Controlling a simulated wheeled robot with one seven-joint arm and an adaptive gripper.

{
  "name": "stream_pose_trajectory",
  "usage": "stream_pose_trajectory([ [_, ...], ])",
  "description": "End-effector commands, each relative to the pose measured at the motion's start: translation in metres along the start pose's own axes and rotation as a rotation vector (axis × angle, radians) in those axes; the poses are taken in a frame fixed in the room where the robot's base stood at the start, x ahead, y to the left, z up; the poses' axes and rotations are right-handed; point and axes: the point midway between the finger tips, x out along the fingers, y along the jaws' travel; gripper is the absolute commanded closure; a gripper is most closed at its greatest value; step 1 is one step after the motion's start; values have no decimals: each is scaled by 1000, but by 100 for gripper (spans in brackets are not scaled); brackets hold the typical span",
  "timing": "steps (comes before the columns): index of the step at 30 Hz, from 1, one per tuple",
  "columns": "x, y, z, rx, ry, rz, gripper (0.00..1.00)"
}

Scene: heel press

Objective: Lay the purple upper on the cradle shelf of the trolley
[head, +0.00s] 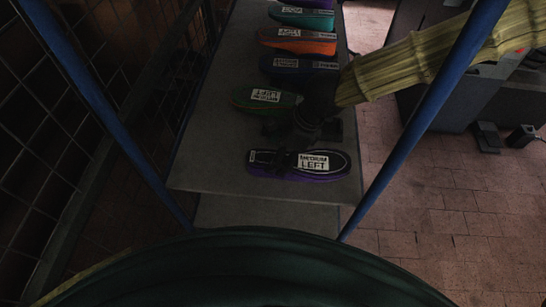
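A dark upper with a purple lower edge and a white "MEDIUM LEFT" label (315,163) lies at the near end of a grey shelf (210,165) between blue posts. My gripper (290,150), dark and hard to make out, is at the far edge of this purple upper and overlaps it in the picture. I cannot tell whether its fingers are around the upper or only above it. My arm, in a yellow-green sleeve, comes in from the upper right. I cannot tell whether this shelf is the cradle shelf.
Behind lie a green upper (265,98), a blue one (300,65), an orange one (297,42) and a teal one (302,18). Blue posts (425,115) flank the shelf. A wire mesh (50,120) stands at left.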

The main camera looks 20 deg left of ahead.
Motion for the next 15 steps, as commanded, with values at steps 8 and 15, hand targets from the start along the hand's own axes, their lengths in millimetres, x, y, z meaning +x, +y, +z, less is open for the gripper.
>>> stream_pose_trajectory([
  [8, -36, -1, 0, 3, -3, -2, 24],
  [15, -65, -1, 0, 1, -2, -2, 24],
])
